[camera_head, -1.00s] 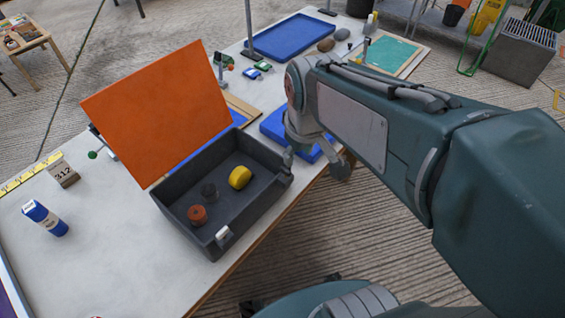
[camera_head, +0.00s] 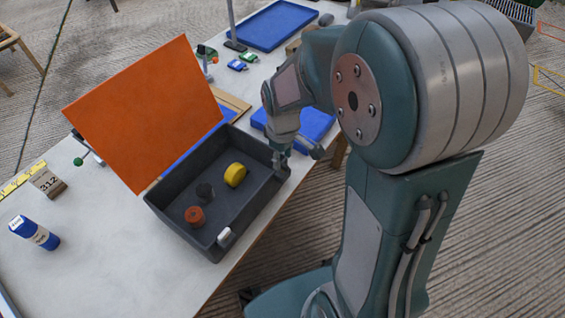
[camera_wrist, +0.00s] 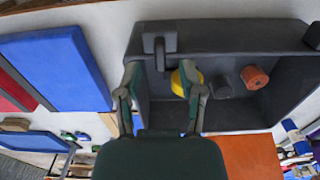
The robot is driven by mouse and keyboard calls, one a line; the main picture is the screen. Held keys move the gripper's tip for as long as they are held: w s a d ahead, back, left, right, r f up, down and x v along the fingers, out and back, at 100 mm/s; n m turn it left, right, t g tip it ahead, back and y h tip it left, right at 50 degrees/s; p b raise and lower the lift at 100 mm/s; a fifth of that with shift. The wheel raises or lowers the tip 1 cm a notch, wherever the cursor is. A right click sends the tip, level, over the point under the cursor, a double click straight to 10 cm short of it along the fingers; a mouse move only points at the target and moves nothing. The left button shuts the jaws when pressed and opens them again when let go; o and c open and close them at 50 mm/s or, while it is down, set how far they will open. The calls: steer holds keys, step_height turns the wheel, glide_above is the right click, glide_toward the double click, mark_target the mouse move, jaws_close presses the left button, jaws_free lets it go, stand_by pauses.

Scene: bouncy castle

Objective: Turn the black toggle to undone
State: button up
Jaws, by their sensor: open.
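The black toggle (camera_wrist: 160,50) is a dark latch on the outer wall of a dark grey box (camera_wrist: 228,35), near the box's left end in the wrist view. My gripper (camera_wrist: 161,75) is open, and its two fingers lie on either side of the toggle's lower part. I cannot tell if either finger touches it. In the head view my gripper (camera_head: 296,160) is at the right corner of the box (camera_head: 185,239) and hides the toggle there. The box's orange lid (camera_head: 145,110) stands open.
A pale latch (camera_head: 226,237) is on the box's near wall. Inside are a yellow piece (camera_head: 235,175), a red-brown piece (camera_head: 195,216) and a dark piece (camera_head: 205,191). A blue block (camera_head: 312,124) lies close behind my gripper. A blue-white tube (camera_head: 35,233) lies at left.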

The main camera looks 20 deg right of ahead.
mark_target(283, 164)
steer(key=shift+f, duration=1.55)
jaws_close()
